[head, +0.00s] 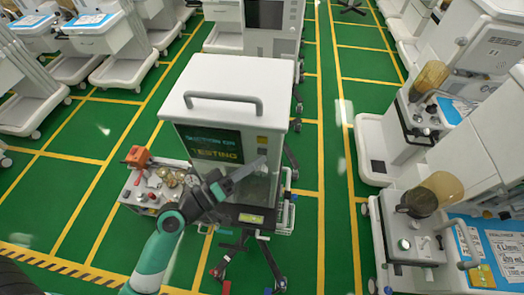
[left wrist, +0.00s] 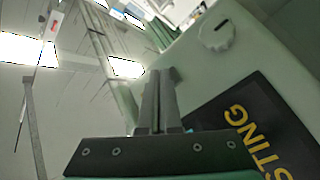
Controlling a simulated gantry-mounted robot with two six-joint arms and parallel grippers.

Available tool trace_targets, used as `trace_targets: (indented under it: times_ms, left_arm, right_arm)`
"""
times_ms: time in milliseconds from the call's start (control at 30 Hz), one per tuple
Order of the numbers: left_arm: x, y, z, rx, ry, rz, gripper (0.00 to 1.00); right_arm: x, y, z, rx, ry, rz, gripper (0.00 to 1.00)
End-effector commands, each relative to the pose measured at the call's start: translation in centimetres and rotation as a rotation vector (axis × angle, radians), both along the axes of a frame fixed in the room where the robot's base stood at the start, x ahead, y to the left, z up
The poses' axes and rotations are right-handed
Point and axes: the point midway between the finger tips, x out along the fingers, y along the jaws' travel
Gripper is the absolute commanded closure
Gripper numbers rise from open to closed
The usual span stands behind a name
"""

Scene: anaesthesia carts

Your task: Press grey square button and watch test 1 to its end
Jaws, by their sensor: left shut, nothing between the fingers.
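A white cart (head: 235,85) with a top handle stands in the middle of the head view. Its dark screen (head: 208,143) reads "SUCTION ON" and "TESTING" in the head view. Part of that screen (left wrist: 270,135) shows in the left wrist view with yellow letters. Small squares (head: 262,140) sit right of the screen; I cannot tell which is the grey button. My left gripper (head: 262,162) is shut and empty in front of the cart, just below these squares. Its closed fingers (left wrist: 157,90) point up in the left wrist view; contact cannot be told. My right gripper is not in view.
A round pale knob (left wrist: 217,35) is on the panel in the left wrist view. A small trolley (head: 135,190) with an orange item stands left of the cart. More machines line the right side. Green floor with yellow lines is clear between them.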

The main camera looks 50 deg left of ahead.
Motion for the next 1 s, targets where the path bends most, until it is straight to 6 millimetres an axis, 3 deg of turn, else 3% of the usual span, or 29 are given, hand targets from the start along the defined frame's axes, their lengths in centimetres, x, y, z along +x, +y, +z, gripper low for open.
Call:
trace_targets:
  times_ms: [467, 1000]
  left_arm:
    - [-0.7, -0.6, 0.0, -0.001, 0.001, -0.002, 1.00]
    - [-4.2, -3.8, 0.0, -0.001, 0.001, -0.002, 1.00]
  right_arm:
    - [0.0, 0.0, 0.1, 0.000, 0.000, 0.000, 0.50]
    - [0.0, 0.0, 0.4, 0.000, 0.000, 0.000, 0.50]
